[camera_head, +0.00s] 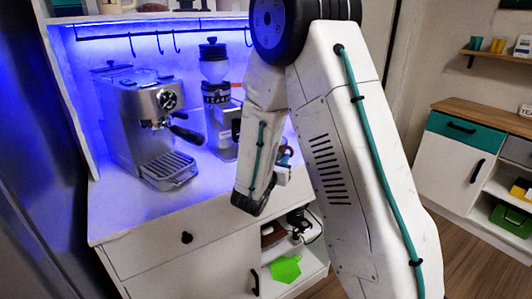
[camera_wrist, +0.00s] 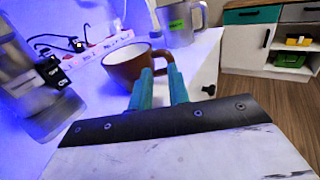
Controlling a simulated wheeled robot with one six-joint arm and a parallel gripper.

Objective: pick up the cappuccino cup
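A brown cup with a pale inside (camera_wrist: 130,64), which looks like the cappuccino cup, stands upright on the white counter in the wrist view. Its handle faces my gripper. The two teal fingers of my gripper (camera_wrist: 161,74) are apart, with a gap between them, close in front of the cup's handle side. The handle lies at or just beyond the gap; I cannot tell whether the fingers touch it. In the head view my arm hides most of the cup and the fingertips.
A grey mug with a green label (camera_wrist: 181,22) stands behind the cup. A grinder (camera_head: 216,95) and an espresso machine (camera_head: 150,125) stand on the cabinet counter (camera_head: 120,212). A power strip (camera_wrist: 78,50) with cables is at the back. The counter's front edge is close.

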